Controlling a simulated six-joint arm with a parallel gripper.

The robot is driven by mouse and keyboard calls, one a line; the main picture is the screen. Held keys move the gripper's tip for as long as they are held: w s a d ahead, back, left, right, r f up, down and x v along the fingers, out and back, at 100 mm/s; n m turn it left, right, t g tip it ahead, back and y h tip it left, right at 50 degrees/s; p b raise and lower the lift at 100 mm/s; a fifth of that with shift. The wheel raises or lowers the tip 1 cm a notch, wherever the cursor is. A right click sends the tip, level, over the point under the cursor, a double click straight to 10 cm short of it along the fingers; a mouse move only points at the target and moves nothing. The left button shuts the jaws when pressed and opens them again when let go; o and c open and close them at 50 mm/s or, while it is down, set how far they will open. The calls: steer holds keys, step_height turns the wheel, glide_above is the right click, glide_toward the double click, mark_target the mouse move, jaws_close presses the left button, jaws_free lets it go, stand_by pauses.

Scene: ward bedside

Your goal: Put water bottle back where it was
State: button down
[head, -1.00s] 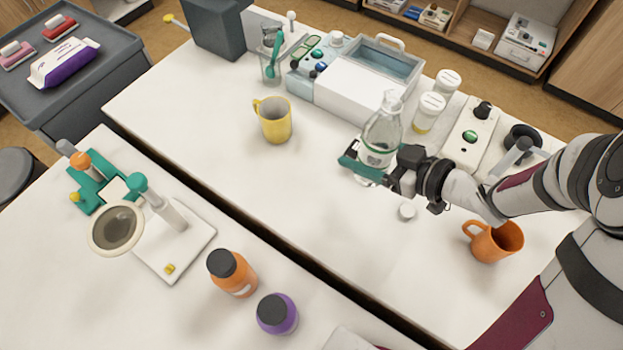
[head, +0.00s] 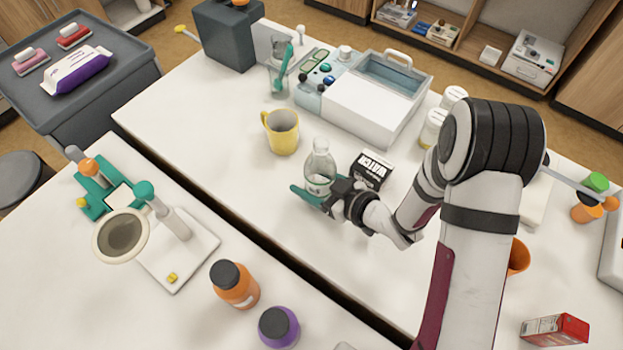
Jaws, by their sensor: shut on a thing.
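The water bottle (head: 320,162) is clear with a pale label and stands upright in the middle of the white table (head: 230,133). My gripper (head: 318,195) is shut around its lower part, with a teal finger showing at the left side. The bottle's base is partly hidden by the gripper, so I cannot tell whether it touches the table. A black box with white lettering (head: 372,169) is just right of the bottle. A yellow mug (head: 281,132) stands up and to the left of it.
A white device with a clear-lidded tray (head: 365,98) and white-capped bottles (head: 433,127) stand behind. An orange mug (head: 517,257) is partly hidden by my arm. Orange (head: 235,285) and purple (head: 279,327) bottles stand on the near table. Bare table lies left of my gripper.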

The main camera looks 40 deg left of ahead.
steer(key=shift+f, duration=0.15)
jaws_free()
